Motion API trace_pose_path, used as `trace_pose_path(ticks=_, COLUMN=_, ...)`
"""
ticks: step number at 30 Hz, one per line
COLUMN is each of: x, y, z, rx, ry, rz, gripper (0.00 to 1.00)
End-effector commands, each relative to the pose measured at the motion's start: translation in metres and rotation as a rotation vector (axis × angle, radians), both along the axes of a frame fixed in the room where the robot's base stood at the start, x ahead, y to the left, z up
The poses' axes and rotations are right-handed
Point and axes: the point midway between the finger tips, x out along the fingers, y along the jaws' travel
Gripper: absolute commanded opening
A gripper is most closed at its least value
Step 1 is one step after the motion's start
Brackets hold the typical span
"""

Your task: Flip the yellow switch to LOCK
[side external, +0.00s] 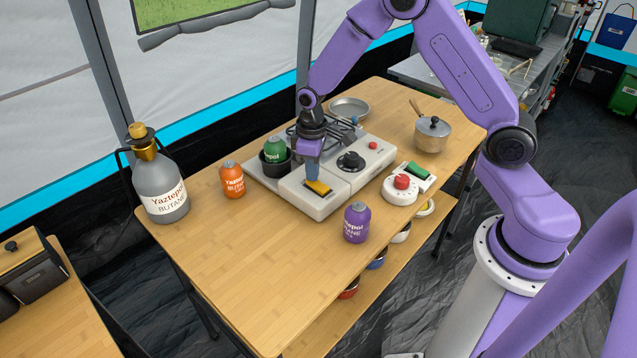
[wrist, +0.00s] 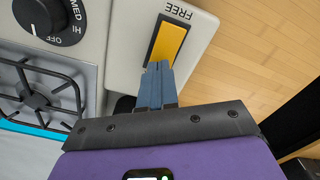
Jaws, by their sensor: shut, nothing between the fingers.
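The yellow switch (side external: 318,187) is set in the top of the white camping stove (side external: 317,203) on the wooden table. In the wrist view the yellow switch (wrist: 169,45) lies in a dark slot with the word FREE printed beyond its far end. My gripper (side external: 312,179) points down at the switch, its blue fingers shut together and empty. In the wrist view my fingertips (wrist: 158,68) overlap the near end of the switch; I cannot tell whether they touch it. That near end and any label there are hidden.
A black stove knob (side external: 351,161) and burner grate (wrist: 30,90) are close by. A pot (side external: 432,135) stands at the right. The table's front left is clear.

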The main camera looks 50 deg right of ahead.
Motion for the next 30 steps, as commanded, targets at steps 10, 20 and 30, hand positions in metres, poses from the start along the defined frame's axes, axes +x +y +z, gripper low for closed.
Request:
trace_pose_path(ticks=10, x=0.000, y=0.000, z=-0.005, rx=0.000, ry=0.001, rz=0.000, gripper=0.00)
trace_pose_path(ticks=20, x=0.000, y=0.000, z=-0.003, rx=0.000, ry=0.001, rz=0.000, gripper=0.00)
trace_pose_path(ticks=30, x=0.000, y=0.000, z=0.021, rx=0.000, ry=-0.001, rz=0.000, gripper=0.00)
